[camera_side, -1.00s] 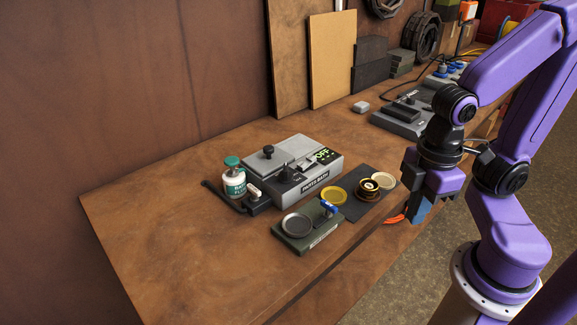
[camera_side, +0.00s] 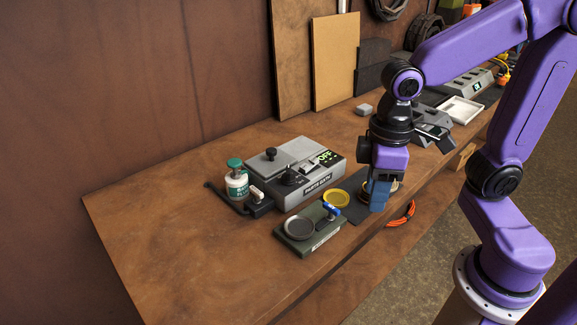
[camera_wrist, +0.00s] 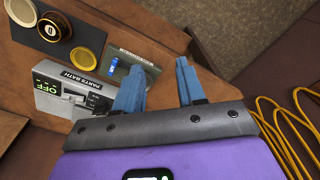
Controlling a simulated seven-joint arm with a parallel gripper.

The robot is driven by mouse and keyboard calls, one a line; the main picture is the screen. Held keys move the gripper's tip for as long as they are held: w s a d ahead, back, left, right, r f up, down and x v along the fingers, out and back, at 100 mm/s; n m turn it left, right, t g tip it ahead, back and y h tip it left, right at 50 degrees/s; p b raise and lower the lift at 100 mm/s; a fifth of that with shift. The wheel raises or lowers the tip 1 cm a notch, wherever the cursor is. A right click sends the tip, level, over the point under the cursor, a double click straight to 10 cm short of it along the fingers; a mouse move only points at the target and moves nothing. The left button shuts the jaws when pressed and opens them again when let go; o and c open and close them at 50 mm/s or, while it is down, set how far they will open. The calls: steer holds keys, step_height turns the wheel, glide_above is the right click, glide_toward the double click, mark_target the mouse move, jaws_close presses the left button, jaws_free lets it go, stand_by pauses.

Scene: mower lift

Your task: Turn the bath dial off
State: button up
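The grey parts bath (camera_side: 310,187) stands on the bench in the side view, with its black dial (camera_side: 291,178) on the front part of its top. Its green display (camera_side: 326,157) reads OFF. In the wrist view the bath (camera_wrist: 65,100) is at lower left, its display (camera_wrist: 46,84) also reading OFF, and it is partly cut off by my gripper. My gripper (camera_side: 378,207) is over the dark mat, right of the bath and apart from it. In the wrist view its blue fingers (camera_wrist: 156,76) are spread with nothing held between them.
A green unit with a round pan (camera_side: 310,231) sits in front of the bath. A green-capped bottle (camera_side: 236,182) and a black switch box (camera_side: 258,202) are at its left. A yellow dish (camera_side: 336,198) lies on the mat (camera_side: 362,209). The bench's left part is bare.

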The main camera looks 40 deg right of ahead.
steer(key=w+a+r+m, duration=0.15)
steer(key=w+m, duration=0.25)
steer(key=w, duration=0.4)
steer(key=w+r+m, duration=0.2)
steer(key=w+m, duration=0.2)
steer(key=w, duration=0.4)
steer(key=m, duration=0.9)
glide_toward(288, 169)
step_height(288, 169, down, 9)
steer(key=shift+w+r, duration=0.1)
steer(key=shift+c, duration=0.3)
jaws_close()
